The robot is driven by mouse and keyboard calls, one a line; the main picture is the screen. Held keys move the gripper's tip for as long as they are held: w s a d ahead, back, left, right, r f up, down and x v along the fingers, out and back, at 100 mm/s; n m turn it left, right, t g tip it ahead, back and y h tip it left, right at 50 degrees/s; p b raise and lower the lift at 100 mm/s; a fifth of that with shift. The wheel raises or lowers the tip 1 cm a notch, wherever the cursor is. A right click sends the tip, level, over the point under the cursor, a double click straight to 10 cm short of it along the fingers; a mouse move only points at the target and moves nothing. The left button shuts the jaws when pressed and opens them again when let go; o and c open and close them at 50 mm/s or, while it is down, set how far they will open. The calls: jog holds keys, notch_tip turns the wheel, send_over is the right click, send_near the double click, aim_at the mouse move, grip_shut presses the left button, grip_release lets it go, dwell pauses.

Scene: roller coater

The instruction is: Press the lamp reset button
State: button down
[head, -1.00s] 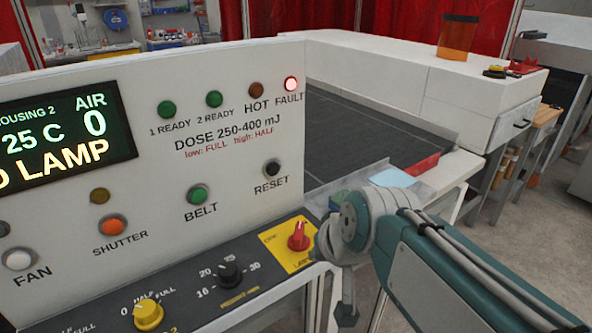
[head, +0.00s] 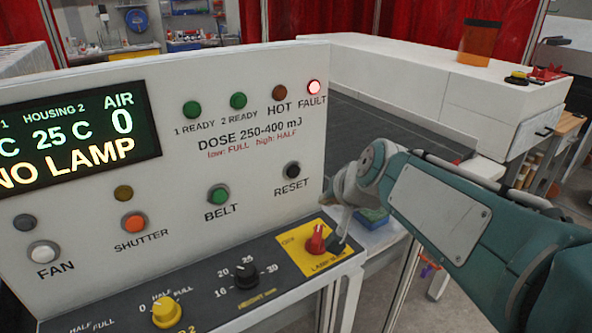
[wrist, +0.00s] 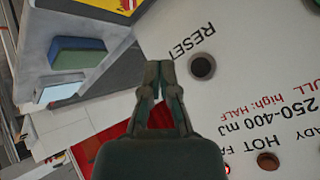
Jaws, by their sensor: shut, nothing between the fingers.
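The black RESET button (head: 291,170) is on the upright white panel, above its RESET label and right of the green BELT button (head: 218,196). In the wrist view the RESET button (wrist: 202,67) is a dark round cap, with its label upside down. My gripper (wrist: 160,66) is shut and empty, its fingertips left of the button in that picture. Whether the tips touch the panel cannot be told. In the head view my gripper (head: 338,240) hangs at the panel's right edge, near the red lamp knob (head: 317,238), and is partly hidden by my arm.
The red FAULT light (head: 314,87) is lit and the display (head: 75,135) reads NO LAMP. Orange SHUTTER (head: 134,222) and white FAN (head: 43,254) buttons sit left. A sloped black panel with knobs (head: 245,275) juts out below. A dark conveyor belt (head: 375,135) lies behind.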

aim_at(296, 177)
jog(key=w+a, duration=0.4)
jog(key=w, duration=0.3)
jog(key=shift+a, duration=0.35)
jog(key=shift+w, duration=0.1)
dwell(1.1)
jog(key=shift+w+a, duration=0.2)
jog(key=shift+w+a, duration=0.2)
jog(key=shift+w, duration=0.15)
dwell(0.8)
jog(key=shift+r, duration=0.1)
jog(key=shift+s+d, duration=0.45)
jog(key=shift+s, duration=0.25)
jog(key=shift+s, duration=0.1)
jog(key=shift+s+d, duration=0.75)
jog(key=shift+s, duration=0.25)
jog(key=shift+s+d, duration=0.7)
jog(key=shift+s, duration=0.3)
